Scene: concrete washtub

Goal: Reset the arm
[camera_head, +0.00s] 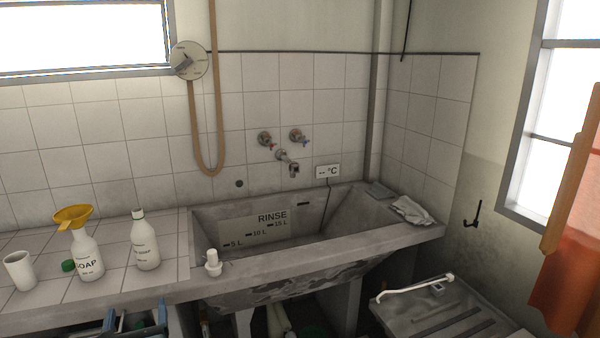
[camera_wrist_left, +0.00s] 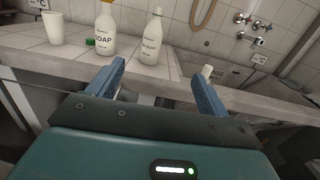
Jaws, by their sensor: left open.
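My left gripper (camera_head: 135,318) shows at the bottom left of the head view, low in front of the tiled counter's front edge. Its two blue fingers (camera_wrist_left: 157,76) stand wide apart in the left wrist view, with nothing between them. A soap bottle (camera_head: 87,255) with a yellow funnel (camera_head: 73,216) on top stands on the counter. A second white bottle (camera_head: 145,240), capped, stands to its right. Both bottles stand beyond the fingers in the wrist view, apart from them. My right gripper is in neither view.
A white cup (camera_head: 20,271) and a green cap (camera_head: 68,266) are on the counter (camera_head: 105,290). A white stopper-like piece (camera_head: 213,263) stands on the front rim of the concrete washtub (camera_head: 340,250). A cloth (camera_head: 411,211) lies at its right end. A metal-topped unit (camera_head: 440,310) is lower right.

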